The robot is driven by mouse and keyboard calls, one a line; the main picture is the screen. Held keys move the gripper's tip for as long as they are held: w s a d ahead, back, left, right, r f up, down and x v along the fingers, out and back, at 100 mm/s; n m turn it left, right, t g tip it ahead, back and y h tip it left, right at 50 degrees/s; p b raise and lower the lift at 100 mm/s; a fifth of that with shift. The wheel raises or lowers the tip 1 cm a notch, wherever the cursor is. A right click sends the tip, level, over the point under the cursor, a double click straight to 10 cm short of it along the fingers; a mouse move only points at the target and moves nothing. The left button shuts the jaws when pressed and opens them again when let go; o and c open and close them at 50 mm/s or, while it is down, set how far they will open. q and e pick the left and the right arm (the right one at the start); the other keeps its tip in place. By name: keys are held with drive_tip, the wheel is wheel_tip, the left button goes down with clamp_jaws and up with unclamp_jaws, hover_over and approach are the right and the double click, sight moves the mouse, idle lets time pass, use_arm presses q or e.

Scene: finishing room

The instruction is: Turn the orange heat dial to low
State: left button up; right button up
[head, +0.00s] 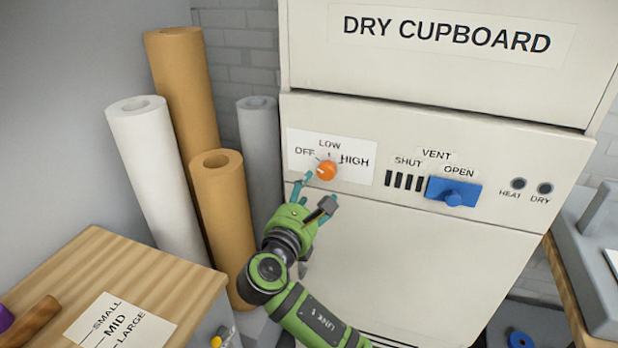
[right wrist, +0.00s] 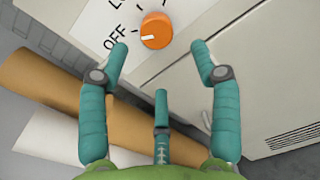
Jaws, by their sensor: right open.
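The orange heat dial (head: 326,170) is on the white label (head: 362,174) at the left of the DRY CUPBOARD front. The label reads OFF, LOW and HIGH. In the right wrist view the dial (right wrist: 157,30) has a white mark pointing toward OFF. My right gripper (head: 317,190) is just below and left of the dial in the head view. Its teal fingers are spread open (right wrist: 160,47), with the dial ahead of the gap between them. Nothing is held. I cannot tell whether any fingertip touches the panel. My left gripper is not in view.
The blue vent slider (head: 453,191) is right of the dial, beside OPEN. Two dark lamps, HEAT (head: 518,183) and DRY (head: 545,188), are further right. Tall rolls (head: 225,220) stand left of the cupboard. A wooden top (head: 100,265) is at lower left.

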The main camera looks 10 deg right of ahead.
sight(325, 174)
drive_tip(key=x, duration=0.2)
drive_tip(key=p+x, duration=0.1)
drive_tip(key=x, duration=0.4)
drive_tip(key=shift+r+p, duration=0.3)
drive_tip(key=shift+r, duration=0.1)
drive_tip(key=shift+s, duration=0.1)
drive_tip(key=c, duration=1.1)
